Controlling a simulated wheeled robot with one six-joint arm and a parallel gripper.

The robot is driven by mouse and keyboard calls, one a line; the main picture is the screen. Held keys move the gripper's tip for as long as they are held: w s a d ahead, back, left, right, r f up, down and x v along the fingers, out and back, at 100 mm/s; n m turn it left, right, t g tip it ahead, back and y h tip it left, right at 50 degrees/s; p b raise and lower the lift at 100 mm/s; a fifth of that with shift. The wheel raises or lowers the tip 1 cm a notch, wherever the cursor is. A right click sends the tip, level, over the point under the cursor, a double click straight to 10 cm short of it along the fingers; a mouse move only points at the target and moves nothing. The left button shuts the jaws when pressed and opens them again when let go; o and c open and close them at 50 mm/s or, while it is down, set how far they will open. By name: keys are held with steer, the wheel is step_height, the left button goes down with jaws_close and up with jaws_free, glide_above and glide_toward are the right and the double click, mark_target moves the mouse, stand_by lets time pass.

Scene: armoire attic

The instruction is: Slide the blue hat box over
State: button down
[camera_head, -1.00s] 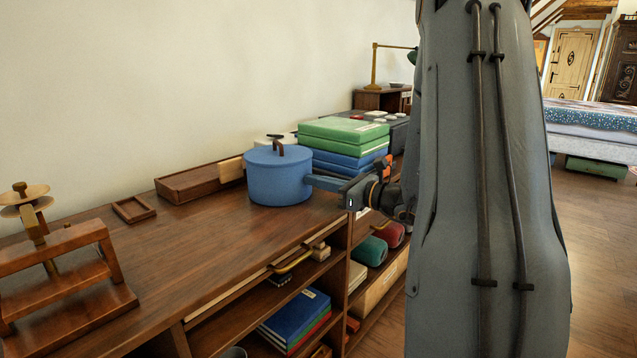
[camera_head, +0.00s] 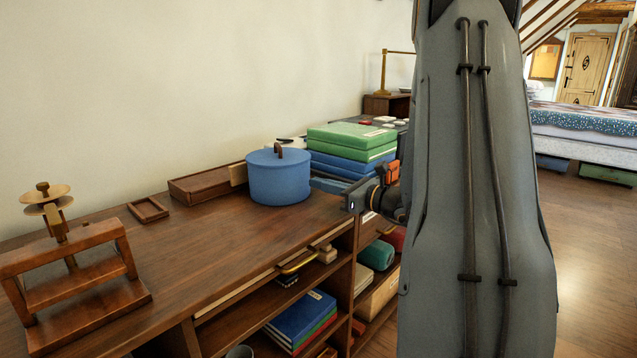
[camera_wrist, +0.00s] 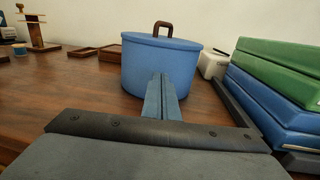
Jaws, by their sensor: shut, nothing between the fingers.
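The blue hat box (camera_head: 279,180) is round, with a lid and a brown handle on top. It stands upright on the wooden counter, in front of a stack of green and blue boxes. In the wrist view the hat box (camera_wrist: 150,65) is straight ahead. My gripper (camera_wrist: 160,80) is shut and empty, its fingers pointing at the front of the hat box and overlapping its lower part. I cannot tell whether the fingertips touch it. In the head view my wrist is right of the hat box, and the fingers are hard to make out.
The stacked green and blue boxes (camera_head: 347,146) stand close behind and right of the hat box. A wooden tray (camera_head: 207,184) and a small frame (camera_head: 148,210) lie to its left. A wooden press (camera_head: 70,260) stands at the near left. The counter (camera_head: 220,240) between is clear.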

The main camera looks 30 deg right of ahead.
steer(key=p+v, duration=0.1)
steer(key=v, duration=1.1)
steer(key=shift+w+a, duration=0.1)
